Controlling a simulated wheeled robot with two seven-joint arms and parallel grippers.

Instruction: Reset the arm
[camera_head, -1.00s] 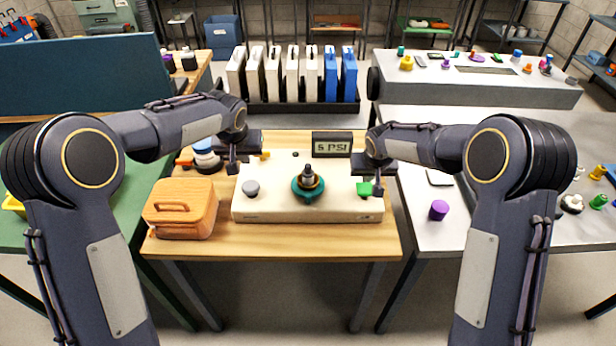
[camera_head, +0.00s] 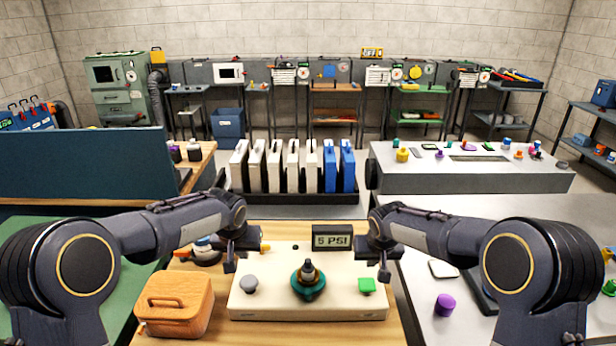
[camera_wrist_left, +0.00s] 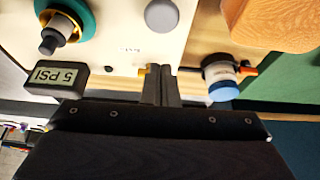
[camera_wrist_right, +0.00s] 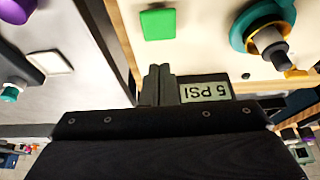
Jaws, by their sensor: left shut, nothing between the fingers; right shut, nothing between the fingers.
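My left gripper (camera_head: 229,264) is shut and empty above the back left of the cream panel (camera_head: 330,308); its fingers also show in the left wrist view (camera_wrist_left: 161,88). My right gripper (camera_head: 384,272) is shut and empty above the panel's back right; its fingers show in the right wrist view (camera_wrist_right: 158,84). The panel carries a grey knob (camera_head: 249,284), a teal ring with a dark fitting (camera_head: 308,280) and a green square button (camera_head: 367,285). Both grippers look apart from these.
A wooden box (camera_head: 175,305) stands left of the panel. A "5 PSI" display (camera_head: 332,238) stands behind it. A blue-and-white round piece (camera_wrist_left: 222,88) lies near my left gripper. A purple knob (camera_head: 445,304) is on the right table. A rack of white and blue cases (camera_head: 298,198) stands beyond.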

